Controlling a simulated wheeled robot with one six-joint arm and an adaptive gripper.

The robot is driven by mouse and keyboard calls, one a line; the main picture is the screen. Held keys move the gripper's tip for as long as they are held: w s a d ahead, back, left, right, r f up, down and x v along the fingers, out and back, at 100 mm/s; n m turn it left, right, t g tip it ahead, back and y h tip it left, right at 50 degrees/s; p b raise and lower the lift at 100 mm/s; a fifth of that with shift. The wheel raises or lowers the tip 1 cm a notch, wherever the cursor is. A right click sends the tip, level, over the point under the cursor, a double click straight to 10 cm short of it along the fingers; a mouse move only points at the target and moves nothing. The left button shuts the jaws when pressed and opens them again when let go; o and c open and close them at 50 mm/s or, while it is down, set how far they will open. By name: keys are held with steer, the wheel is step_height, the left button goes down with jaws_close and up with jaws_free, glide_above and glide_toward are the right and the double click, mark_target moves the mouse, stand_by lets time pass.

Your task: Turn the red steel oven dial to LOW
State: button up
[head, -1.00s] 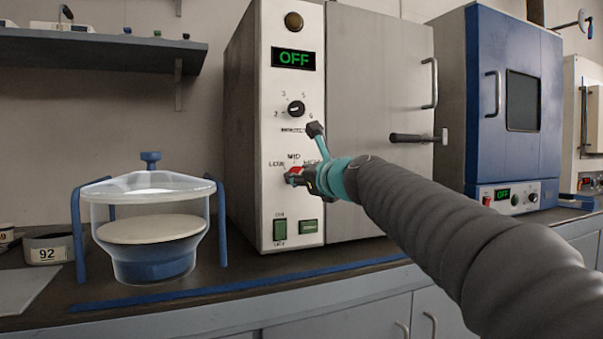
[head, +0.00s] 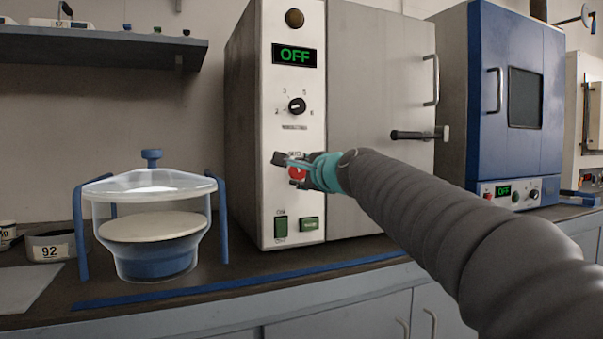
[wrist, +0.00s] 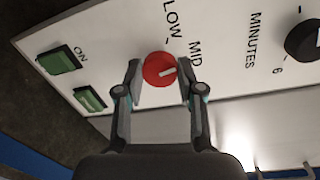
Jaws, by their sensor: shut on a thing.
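The red dial (head: 297,174) sits on the white front panel (head: 291,211) of the grey oven (head: 372,75), below a black knob. In the wrist view the red dial (wrist: 155,68) lies between the two fingertips of my gripper (wrist: 160,76), one on each side. My gripper (head: 299,173) is shut on it. The white mark on the dial points roughly towards MID (wrist: 195,55). LOW (wrist: 172,18) is at the top of the wrist view. HIGH is hidden. The oven's display (head: 294,54) reads OFF.
A black knob (head: 297,106) and green switches (head: 280,228) are on the same panel. The oven's door handle (head: 418,135) sticks out above my arm. A clear-lidded vessel (head: 155,225) stands at left. A blue oven (head: 513,100) stands at right.

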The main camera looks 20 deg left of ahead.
steer(key=n, duration=0.4)
steer(key=shift+b, duration=0.3)
steer(key=n+h+b, duration=0.1)
steer(key=n, duration=0.3)
steer(key=shift+n+t, duration=0.4)
steer(key=o, duration=1.1)
steer(key=shift+o, duration=0.2)
steer(key=shift+s, duration=0.1)
steer(key=v, duration=1.1)
steer(key=shift+s+d, duration=0.3)
steer(key=shift+s, duration=0.05)
steer(key=shift+f, duration=0.1)
